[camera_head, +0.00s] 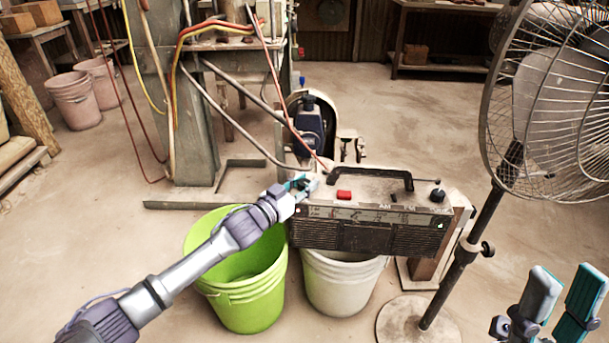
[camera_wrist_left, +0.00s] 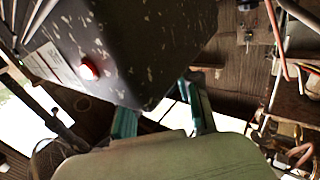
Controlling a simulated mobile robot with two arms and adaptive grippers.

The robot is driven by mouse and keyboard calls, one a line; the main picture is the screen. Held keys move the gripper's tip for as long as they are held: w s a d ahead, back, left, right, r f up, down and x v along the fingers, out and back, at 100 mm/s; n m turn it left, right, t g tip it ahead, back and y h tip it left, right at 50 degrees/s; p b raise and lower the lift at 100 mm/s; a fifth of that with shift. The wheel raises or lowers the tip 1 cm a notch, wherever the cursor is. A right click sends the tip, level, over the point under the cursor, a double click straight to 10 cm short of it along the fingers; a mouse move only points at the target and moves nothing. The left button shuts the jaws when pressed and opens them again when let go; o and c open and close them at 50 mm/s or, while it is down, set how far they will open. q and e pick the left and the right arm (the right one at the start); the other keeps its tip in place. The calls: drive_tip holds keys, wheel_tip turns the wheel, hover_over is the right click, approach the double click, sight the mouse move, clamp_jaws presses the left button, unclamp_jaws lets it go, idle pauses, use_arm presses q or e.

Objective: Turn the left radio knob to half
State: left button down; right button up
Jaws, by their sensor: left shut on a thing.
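The radio (camera_head: 375,236) is a worn, dark box with a carrying handle (camera_head: 370,174) and a dial strip across its front. My left gripper (camera_head: 303,184) is at the radio's top left corner, shut on the left knob, which its fingers largely hide. In the left wrist view the fingers (camera_wrist_left: 162,112) are at the edge of the radio's speckled body (camera_wrist_left: 150,45), and the knob cannot be made out. The right knob (camera_head: 437,195) is dark and stands free at the top right corner. My right gripper (camera_head: 566,302) is open and empty at lower right.
A red button (camera_head: 344,195) is on the radio's top, close to my left gripper. A green bucket (camera_head: 240,285) and a white bucket (camera_head: 342,285) stand below. A large fan (camera_head: 560,110) on a pole is to the right. Hoses and a machine (camera_head: 180,100) are behind.

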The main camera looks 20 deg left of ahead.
use_arm(q)
drive_tip(key=c, duration=0.8)
unclamp_jaws()
drive_tip(key=shift+o, duration=0.2)
drive_tip(key=shift+a, duration=0.1)
drive_tip(key=v, duration=1.2)
